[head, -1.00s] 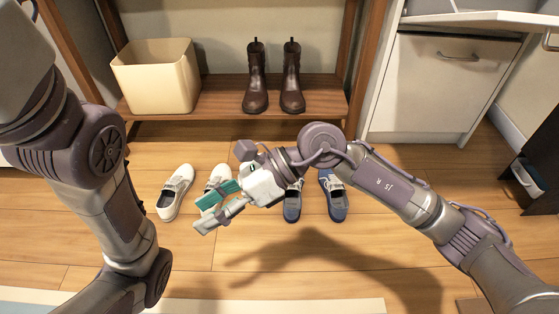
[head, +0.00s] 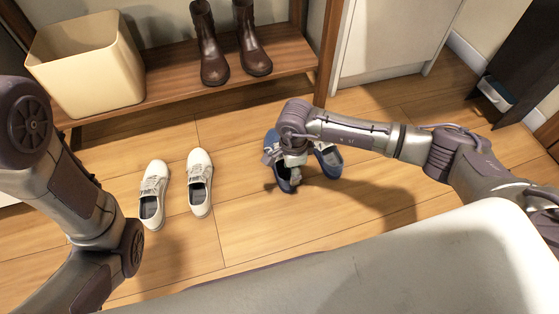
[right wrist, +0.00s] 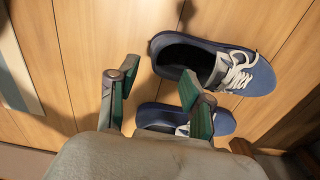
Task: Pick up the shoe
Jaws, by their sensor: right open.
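A pair of blue shoes stands on the wood floor, a left one (head: 283,178) and a right one (head: 329,160). My right gripper (head: 288,182) points down over the left blue shoe and hides part of it. In the right wrist view the gripper's green-padded fingers (right wrist: 157,85) are apart with nothing held. One blue shoe with white laces (right wrist: 225,68) lies fully visible beyond the right finger. The other (right wrist: 160,113) is partly hidden behind that finger and the gripper body. A pair of white shoes (head: 200,180) stands to the left. My left gripper is out of view.
A wooden shelf (head: 180,92) behind the shoes holds a cream bin (head: 85,65) and brown boots (head: 252,40). A white cabinet (head: 390,40) stands at the back right. The floor between the white and blue pairs is clear.

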